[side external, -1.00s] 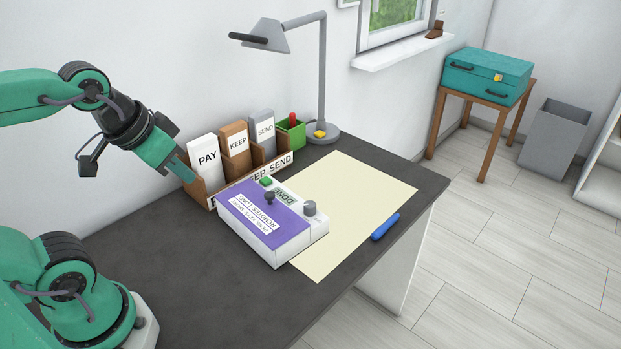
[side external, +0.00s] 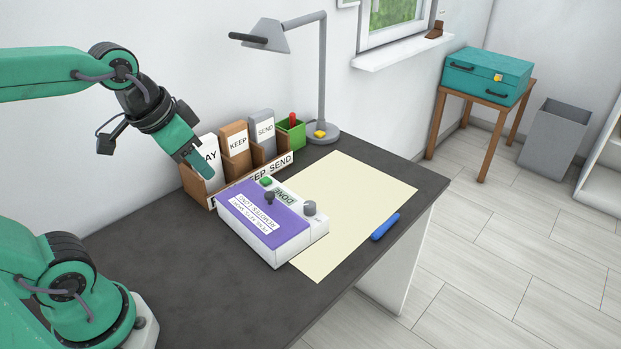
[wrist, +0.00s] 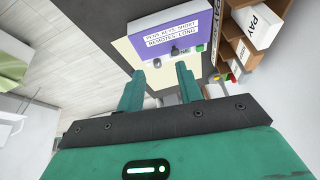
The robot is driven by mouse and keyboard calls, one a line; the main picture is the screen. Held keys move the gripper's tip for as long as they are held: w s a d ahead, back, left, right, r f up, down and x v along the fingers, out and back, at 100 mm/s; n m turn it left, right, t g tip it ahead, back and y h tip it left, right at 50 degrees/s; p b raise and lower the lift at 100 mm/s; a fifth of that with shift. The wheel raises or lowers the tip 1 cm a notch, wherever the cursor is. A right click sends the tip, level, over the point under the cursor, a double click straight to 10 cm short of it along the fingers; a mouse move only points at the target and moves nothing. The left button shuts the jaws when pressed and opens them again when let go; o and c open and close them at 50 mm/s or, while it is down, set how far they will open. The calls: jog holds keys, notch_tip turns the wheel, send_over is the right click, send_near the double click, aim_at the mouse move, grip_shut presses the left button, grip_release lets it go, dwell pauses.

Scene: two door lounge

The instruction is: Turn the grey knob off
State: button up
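The grey knob (side external: 310,208) stands on the white right end of a box with a purple top (side external: 240,204) on the dark desk. The knob also shows in the wrist view (wrist: 157,63), just beyond my fingertips. A small black knob (side external: 269,197) and a green button (side external: 266,181) are on the same box. My gripper (side external: 207,172) is in the air to the left of the box, in front of the PAY holder and apart from the knob. In the wrist view its two fingers (wrist: 157,78) stand apart with nothing between them.
A wooden rack (side external: 206,188) with PAY, KEEP and SEND holders stands behind the box. A green pot (side external: 291,133) and a grey lamp (side external: 323,90) are at the back. A cream mat (side external: 355,195) with a blue pen-like object (side external: 385,227) lies to the right. The front desk is clear.

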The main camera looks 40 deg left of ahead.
jog(key=w+d+f+m+g, duration=0.25)
jog(key=w+m, duration=0.25)
jog(key=w, duration=0.6)
jog(key=m+g, duration=0.3)
jog(key=m, duration=0.2)
send_near(310, 204)
jog(key=shift+s+a+f+t, duration=0.1)
jog(key=shift+s+a+t, duration=0.15)
jog(key=shift+s, duration=0.15)
jog(key=shift+w+d+f+m, duration=0.2)
jog(key=shift+w+f+m, duration=0.15)
jog(key=shift+f+m, duration=0.1)
jog(key=shift+s+f, duration=0.15)
jog(key=shift+f, duration=3.75)
jog(key=c, duration=0.7)
